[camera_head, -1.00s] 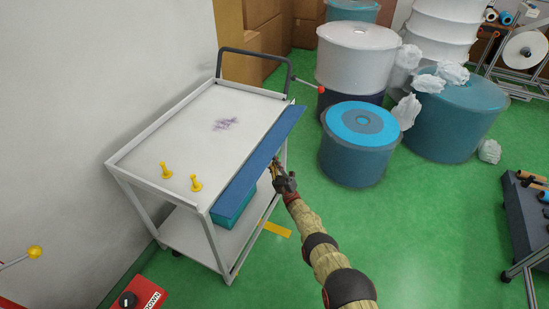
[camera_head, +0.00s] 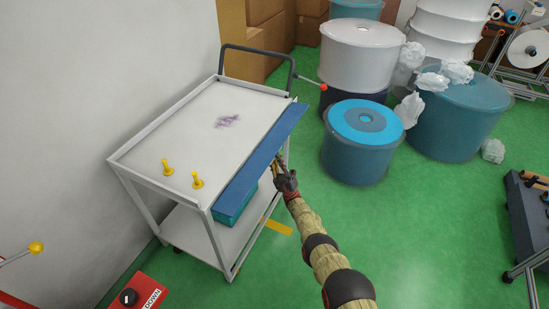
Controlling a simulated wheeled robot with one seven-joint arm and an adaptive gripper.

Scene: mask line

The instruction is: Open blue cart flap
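The cart (camera_head: 135,168) is a white two-shelf trolley with a dark push handle at its far end. The blue flap (camera_head: 262,158) is a long flat strip along the right edge of the cart's top, raised about level with it. My gripper (camera_head: 279,164) is at the flap's right side, close to its outer edge near the middle of its length. I cannot tell whether it touches the flap. The fingers are small, dark and partly hidden, so their opening is unclear.
A teal box (camera_head: 234,207) sits on the lower shelf. Large blue rolls (camera_head: 362,150) stand to the right. A red control box (camera_head: 140,294) is at bottom left.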

